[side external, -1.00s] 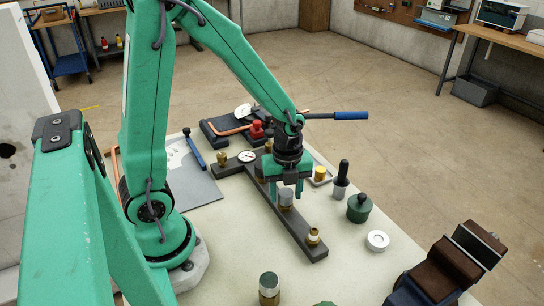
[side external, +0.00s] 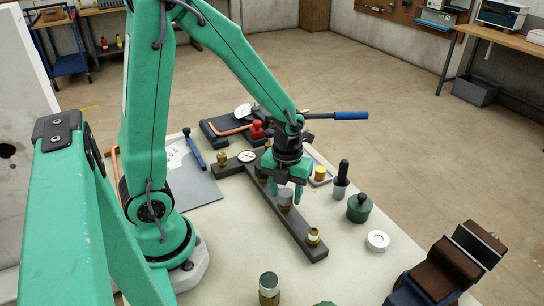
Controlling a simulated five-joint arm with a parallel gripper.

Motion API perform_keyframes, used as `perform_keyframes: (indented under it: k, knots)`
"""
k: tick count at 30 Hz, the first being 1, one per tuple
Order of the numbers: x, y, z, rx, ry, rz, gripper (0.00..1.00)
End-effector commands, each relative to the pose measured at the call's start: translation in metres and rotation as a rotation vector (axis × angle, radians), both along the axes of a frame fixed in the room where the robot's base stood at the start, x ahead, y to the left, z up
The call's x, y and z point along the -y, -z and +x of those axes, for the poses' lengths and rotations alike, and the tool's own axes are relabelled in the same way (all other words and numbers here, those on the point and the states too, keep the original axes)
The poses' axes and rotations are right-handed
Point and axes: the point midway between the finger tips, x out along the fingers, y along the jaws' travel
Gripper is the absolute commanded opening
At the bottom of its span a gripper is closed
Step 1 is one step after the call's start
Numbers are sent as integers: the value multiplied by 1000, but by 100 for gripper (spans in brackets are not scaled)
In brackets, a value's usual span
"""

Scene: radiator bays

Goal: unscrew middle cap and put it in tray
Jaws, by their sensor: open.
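A grey cylindrical cap (side external: 286,198) sits upright on the middle of a dark bar (side external: 300,226) that lies on the table. My gripper (side external: 286,186) points down over this cap, with its green fingers open around the cap's upper part. I cannot tell whether a finger touches it. A small pale tray (side external: 327,180) lies just behind and right of my gripper, partly hidden by it. A yellow cap (side external: 320,173) is in or at the tray.
A grey cup with a black-handled tool (side external: 342,180), a green jar (side external: 359,208) and a white ring (side external: 377,240) stand to the right. A blue-handled wrench (side external: 350,115) lies behind.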

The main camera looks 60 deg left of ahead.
Motion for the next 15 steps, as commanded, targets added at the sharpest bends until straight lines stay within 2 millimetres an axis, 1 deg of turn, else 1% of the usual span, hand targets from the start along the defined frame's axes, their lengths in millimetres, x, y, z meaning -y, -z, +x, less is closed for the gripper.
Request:
perform_keyframes:
  k: [7, 8, 9, 13, 14, 15]
  knots:
    - [0, 0, 0, 0, -2, 0, 47]
    - [0, 0, 0, 0, -2, 0, 43]
    - [0, 0, 0, 0, -2, 0, 35]
    - [0, 0, 0, 0, -3, 0, 9]
    - [0, 0, 0, 0, -3, 0, 4]
    - [0, 0, 0, 0, -3, 0, 4]
